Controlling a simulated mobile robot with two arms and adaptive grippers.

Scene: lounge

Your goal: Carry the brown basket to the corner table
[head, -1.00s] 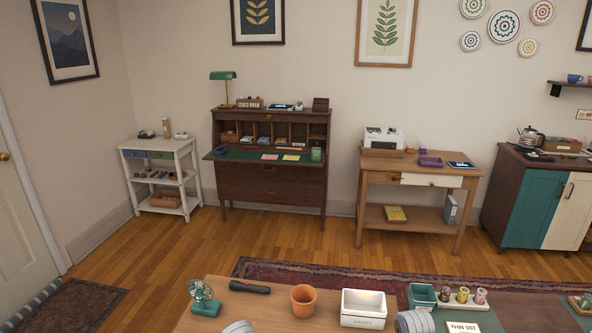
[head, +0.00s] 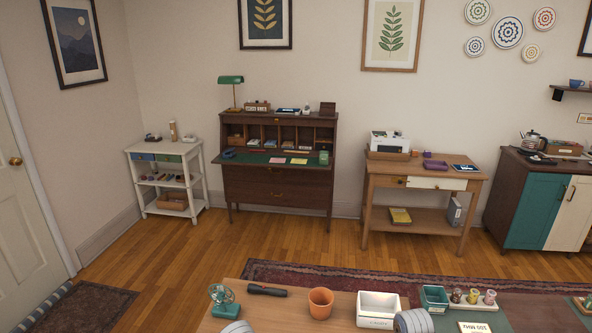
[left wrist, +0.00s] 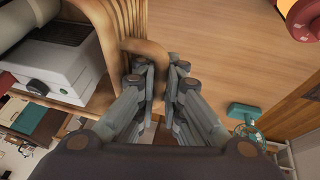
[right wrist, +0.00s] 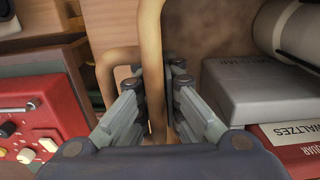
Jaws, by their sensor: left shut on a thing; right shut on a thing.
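The brown basket shows only in part, and its body lies below the head view. In the left wrist view its ribbed side (left wrist: 124,22) and looped handle are at the top. My left gripper (left wrist: 158,75) is closed on that handle. In the right wrist view my right gripper (right wrist: 172,75) is closed on another upright tan handle (right wrist: 151,50). A grey box (right wrist: 240,85) and red books lie beside this handle; I cannot tell whether they are inside the basket. In the head view a white shelf stand (head: 147,178), perhaps the corner table, stands in the far left corner.
A near table holds a green fan (head: 223,298), a black flashlight (head: 267,290), an orange pot (head: 321,302) and a white bin (head: 378,308). Beyond are a dark desk (head: 277,185) and a wooden side table (head: 420,185). Wooden floor lies clear before the white stand.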

